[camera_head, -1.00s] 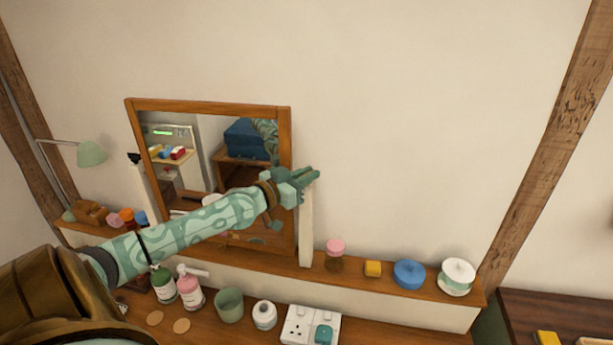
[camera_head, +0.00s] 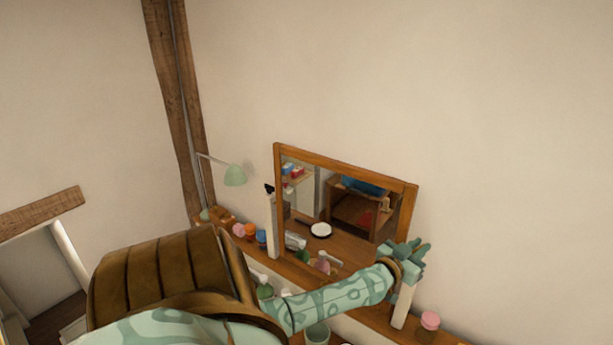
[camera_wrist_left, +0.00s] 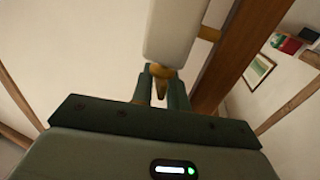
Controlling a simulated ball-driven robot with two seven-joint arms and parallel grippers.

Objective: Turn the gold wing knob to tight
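In the left wrist view the gold wing knob (camera_wrist_left: 161,72) sits at the end of the pale mirror post (camera_wrist_left: 176,30), with one wing pointing down between my fingers. My left gripper (camera_wrist_left: 162,88) is around this wing, one dark green finger on each side, with narrow gaps showing beside it; I see no clear grip. In the head view my left gripper (camera_head: 418,252) is at the top of the right mirror post (camera_head: 403,305), where it hides the knob. The tilting mirror (camera_head: 345,205) has a wooden frame. My right gripper is not in view.
A black knob (camera_head: 269,188) tops the left post (camera_head: 273,225). A green lamp (camera_head: 234,175) and several small jars stand left of the mirror. A pink-lidded jar (camera_head: 429,321) stands right of the right post. The wall behind is bare.

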